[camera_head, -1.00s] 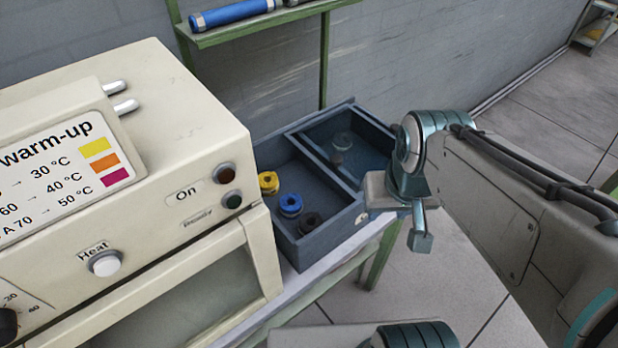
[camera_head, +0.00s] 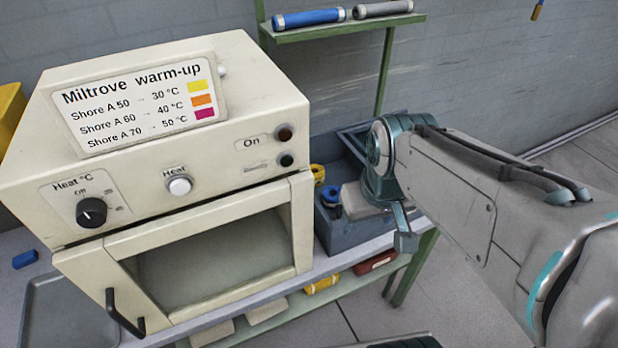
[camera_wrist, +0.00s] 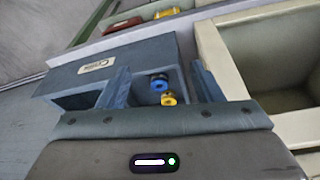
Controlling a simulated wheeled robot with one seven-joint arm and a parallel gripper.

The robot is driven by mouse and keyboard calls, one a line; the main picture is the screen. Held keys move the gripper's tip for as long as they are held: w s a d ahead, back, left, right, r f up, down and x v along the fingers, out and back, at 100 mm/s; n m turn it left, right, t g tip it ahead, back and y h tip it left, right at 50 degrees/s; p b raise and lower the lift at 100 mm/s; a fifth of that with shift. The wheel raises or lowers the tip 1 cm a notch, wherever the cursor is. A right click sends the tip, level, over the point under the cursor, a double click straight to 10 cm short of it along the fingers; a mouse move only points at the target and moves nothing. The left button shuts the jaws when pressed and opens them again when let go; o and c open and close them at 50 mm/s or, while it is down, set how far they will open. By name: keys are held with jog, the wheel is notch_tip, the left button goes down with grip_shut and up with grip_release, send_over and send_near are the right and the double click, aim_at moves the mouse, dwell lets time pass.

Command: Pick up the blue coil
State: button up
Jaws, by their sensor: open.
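The blue coil (camera_head: 331,198) sits in the left compartment of the blue-grey box (camera_head: 334,240), partly hidden by my gripper in the head view. The yellow coil (camera_head: 318,174) is just behind it. In the wrist view the blue coil (camera_wrist: 158,82) and the yellow coil (camera_wrist: 168,98) lie in the compartment, between the lines of my two fingers. My gripper (camera_wrist: 161,68) is open and empty, above the box. In the head view it hides much of the box, and I cannot see the black coil there.
The cream warm-up oven (camera_head: 180,150) stands directly left of the box. A green shelf (camera_head: 345,30) with blue and grey rolls is above and behind. A lower shelf holds a yellow item (camera_head: 320,284) and a red-brown item (camera_head: 376,262). Floor is open at right.

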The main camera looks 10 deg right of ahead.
jog(key=w+f+n+g+b, duration=0.1)
jog(key=w+f+n+b, duration=0.15)
jog(key=w+n, duration=0.95)
jog(key=n+g+b, duration=0.2)
jog(key=n, duration=0.6)
send_over(333, 193)
jog(key=s, duration=0.1)
notch_tip(333, 193, down, 15)
jog(key=shift+d+f, duration=0.15)
jog(key=shift+f, duration=0.05)
jog(key=shift+a+f+p, duration=0.2)
jog(key=shift+f, duration=1.1)
jog(key=shift+a+f+p, duration=0.15)
jog(key=shift+f, duration=1.15)
jog(key=c, duration=0.7)
